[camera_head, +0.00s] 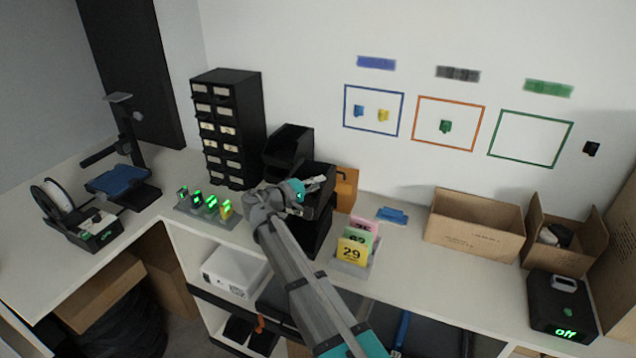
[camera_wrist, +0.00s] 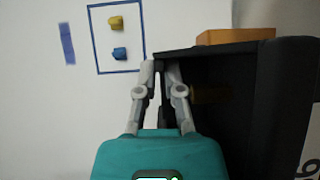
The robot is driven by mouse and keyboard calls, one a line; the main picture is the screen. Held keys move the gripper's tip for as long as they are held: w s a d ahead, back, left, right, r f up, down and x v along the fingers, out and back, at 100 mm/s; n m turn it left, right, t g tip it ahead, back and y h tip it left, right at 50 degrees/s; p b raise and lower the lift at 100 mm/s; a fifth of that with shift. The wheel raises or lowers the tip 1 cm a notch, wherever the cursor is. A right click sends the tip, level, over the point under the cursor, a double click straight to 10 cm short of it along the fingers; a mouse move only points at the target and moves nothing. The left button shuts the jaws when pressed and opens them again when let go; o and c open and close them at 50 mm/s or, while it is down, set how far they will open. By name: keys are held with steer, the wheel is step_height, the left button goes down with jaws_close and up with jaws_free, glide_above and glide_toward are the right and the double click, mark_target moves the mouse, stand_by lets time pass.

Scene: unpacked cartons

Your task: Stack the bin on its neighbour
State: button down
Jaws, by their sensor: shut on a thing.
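My gripper (camera_head: 318,183) is shut on the wall of a black open bin (camera_head: 325,205), right of the arm's end in the head view. In the wrist view my gripper (camera_wrist: 160,64) pinches the left edge of this bin (camera_wrist: 290,105), whose dark inside faces the camera. Another black bin (camera_head: 289,145) stands just behind and left of it, beside the drawer cabinet. My arm hides part of the held bin and the gap between the bins. I cannot tell whether the held bin touches the surface below.
A black drawer cabinet (camera_head: 228,125) stands at left. An orange box (camera_head: 347,188) is close behind the held bin and also shows in the wrist view (camera_wrist: 235,36). Number cards (camera_head: 352,250) and an open carton (camera_head: 475,224) stand to the right. Small green-lit displays (camera_head: 208,205) sit at left.

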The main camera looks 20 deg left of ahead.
mark_target(327, 195)
steer(key=shift+f+b, duration=1.9)
steer(key=shift+f, duration=0.15)
steer(key=shift+f+b, duration=0.7)
steer(key=shift+f, duration=0.05)
steer(key=c, duration=0.7)
jaws_free()
steer(key=shift+s, duration=0.15)
steer(key=v, duration=1.1)
steer(key=shift+s+a, duration=0.3)
